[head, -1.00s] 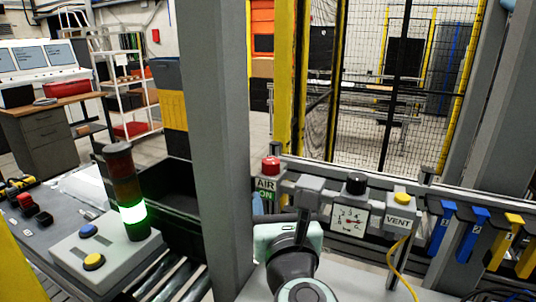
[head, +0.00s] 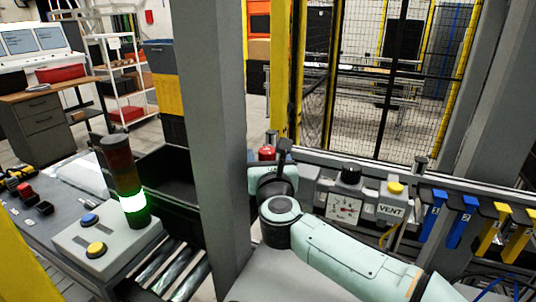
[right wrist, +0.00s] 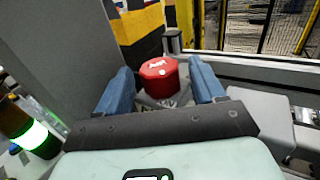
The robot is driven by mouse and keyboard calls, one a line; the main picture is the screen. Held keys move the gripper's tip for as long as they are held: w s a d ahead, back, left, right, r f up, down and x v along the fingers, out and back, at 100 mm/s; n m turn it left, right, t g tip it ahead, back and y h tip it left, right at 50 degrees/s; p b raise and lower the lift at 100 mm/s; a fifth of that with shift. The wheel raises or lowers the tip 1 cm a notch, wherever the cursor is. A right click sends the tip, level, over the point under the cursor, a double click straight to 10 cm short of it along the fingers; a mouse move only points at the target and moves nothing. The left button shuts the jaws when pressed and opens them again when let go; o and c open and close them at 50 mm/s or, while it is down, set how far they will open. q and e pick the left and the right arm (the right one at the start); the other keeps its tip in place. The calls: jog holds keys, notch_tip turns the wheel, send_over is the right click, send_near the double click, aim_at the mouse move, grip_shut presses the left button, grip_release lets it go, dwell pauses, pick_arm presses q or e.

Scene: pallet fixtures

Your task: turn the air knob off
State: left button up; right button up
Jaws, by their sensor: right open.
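The red air knob (head: 267,153) sits at the left end of the grey valve rail, partly hidden by my right arm in the head view. In the right wrist view the red knob (right wrist: 160,74) shows a white dot and faint lettering on top. My right gripper (right wrist: 162,88) is open, with one blue finger on each side of the knob, which stands between and slightly beyond them. Contact cannot be told. In the head view my wrist hides most of the right gripper and the AIR label. My left gripper is not in view.
A grey post (head: 219,130) rises close on the left. Blue and yellow hooks (head: 462,222) hang at the right.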

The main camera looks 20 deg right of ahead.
jog(key=c, duration=1.1)
jog(key=shift+o, duration=0.2)
jog(key=shift+w, duration=0.1)
jog(key=shift+a+m+h, duration=0.1)
jog(key=shift+m+h, duration=0.2)
jog(key=shift+h, duration=0.1)
jog(key=m+g+h, duration=0.2)
jog(key=h, duration=0.1)
jog(key=shift+w+a+m+h, duration=0.15)
jog(key=shift+a+m+h, duration=0.05)
jog(key=shift+m+h, duration=0.1)
jog(key=shift+a+m+g+h, duration=0.1)
jog(key=shift+m+g+h, duration=1.2)
jog(key=shift+g+h, duration=0.25)
jog(key=shift+h, duration=0.25)
